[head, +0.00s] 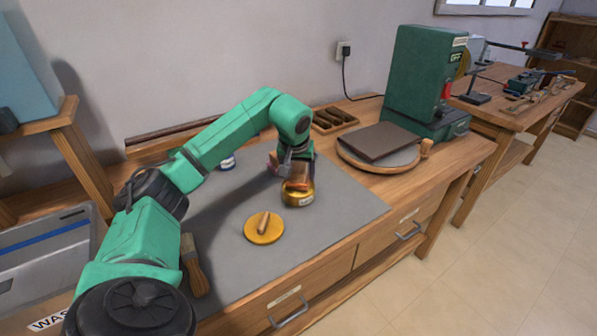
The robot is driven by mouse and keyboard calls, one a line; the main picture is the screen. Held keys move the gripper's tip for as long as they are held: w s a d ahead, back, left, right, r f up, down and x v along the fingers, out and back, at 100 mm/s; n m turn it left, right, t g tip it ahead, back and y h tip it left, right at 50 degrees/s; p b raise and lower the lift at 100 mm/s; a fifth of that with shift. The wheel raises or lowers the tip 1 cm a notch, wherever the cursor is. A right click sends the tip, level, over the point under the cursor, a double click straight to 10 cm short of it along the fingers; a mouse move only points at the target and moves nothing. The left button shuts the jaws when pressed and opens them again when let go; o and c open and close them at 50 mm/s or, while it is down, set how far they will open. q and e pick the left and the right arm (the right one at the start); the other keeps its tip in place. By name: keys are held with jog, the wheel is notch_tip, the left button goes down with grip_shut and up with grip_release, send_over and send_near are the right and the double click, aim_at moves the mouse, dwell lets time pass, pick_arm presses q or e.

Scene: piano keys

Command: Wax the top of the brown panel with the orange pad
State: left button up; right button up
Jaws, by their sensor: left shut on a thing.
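My left gripper (292,170) points down over the grey mat and is shut on a small orange-brown block, which looks like the orange pad (299,184). The fingers partly hide it. It is right at the top of a round gold tin (298,199); I cannot tell whether it touches what is inside. The brown panel (382,141) lies flat on a round wooden turntable (352,160) to the right, its top clear. My right gripper is not in view.
A yellow disc with a wooden handle (264,228) lies on the grey mat (335,205) in front of the tin. A brush (194,270) lies near my left arm. A small jar (227,163), a wooden tray (333,120) and a green machine (421,75) stand farther back.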

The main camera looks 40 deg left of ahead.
aim_at(300, 163)
pick_arm(q)
jog(key=shift+f, duration=0.45)
dwell(0.6)
dwell(0.4)
jog(key=shift+r, duration=0.15)
notch_tip(300, 163, up, 7)
jog(key=p, duration=0.7)
jog(key=shift+p, duration=0.3)
